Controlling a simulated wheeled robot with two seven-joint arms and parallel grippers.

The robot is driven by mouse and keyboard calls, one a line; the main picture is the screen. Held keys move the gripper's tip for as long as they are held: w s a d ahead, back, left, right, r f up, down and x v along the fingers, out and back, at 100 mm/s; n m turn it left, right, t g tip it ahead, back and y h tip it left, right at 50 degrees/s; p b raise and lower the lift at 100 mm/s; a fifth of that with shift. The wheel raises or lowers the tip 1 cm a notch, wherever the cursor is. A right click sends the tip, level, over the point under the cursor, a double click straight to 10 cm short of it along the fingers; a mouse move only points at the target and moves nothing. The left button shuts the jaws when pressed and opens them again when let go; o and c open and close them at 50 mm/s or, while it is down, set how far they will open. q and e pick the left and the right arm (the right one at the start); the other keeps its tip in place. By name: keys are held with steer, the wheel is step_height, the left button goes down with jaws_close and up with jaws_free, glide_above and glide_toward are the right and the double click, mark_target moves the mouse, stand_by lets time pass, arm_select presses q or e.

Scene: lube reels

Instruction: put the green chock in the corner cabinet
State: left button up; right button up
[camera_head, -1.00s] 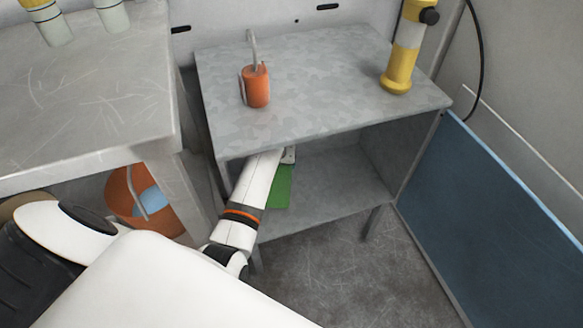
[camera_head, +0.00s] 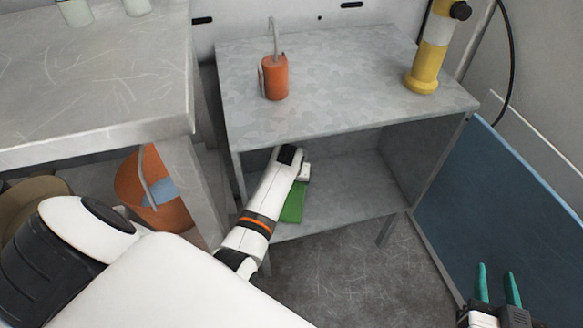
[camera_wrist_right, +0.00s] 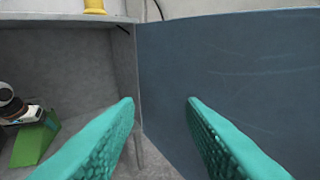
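The green chock (camera_head: 293,206) is at the lower shelf of the grey metal cabinet (camera_head: 345,99), near its open front left. My left arm reaches in under the cabinet top, and its gripper (camera_head: 303,172) is right at the chock. Its fingers are hidden, so its grip cannot be told. The right wrist view shows the chock (camera_wrist_right: 36,138) at the left, with part of the left gripper (camera_wrist_right: 20,112) over it. My right gripper (camera_head: 497,286) has teal fingers, open and empty, in front of the blue panel; they also show in the right wrist view (camera_wrist_right: 160,112).
An orange can (camera_head: 274,78) with a spout and a yellow-and-white cylinder (camera_head: 428,58) stand on the cabinet top. A blue panel (camera_head: 500,205) stands at the right. A workbench (camera_head: 95,85) is at the left, with an orange bucket (camera_head: 168,207) beneath. The floor before the cabinet is clear.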

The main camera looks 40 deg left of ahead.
arm_select(q)
steer(key=shift+w+f, duration=0.1)
steer(key=shift+f, duration=0.3)
arm_select(e)
steer(key=shift+w+a+r+t, duration=0.1)
steer(key=shift+w+r+t, duration=0.05)
steer(key=shift+r+t, duration=0.3)
steer(key=shift+w+a+r+t, duration=0.1)
steer(key=shift+r+t, duration=0.15)
steer(key=shift+r, duration=0.3)
arm_select(q)
steer(key=shift+f, duration=0.1)
steer(key=o, duration=1.5)
steer(key=shift+f, duration=0.1)
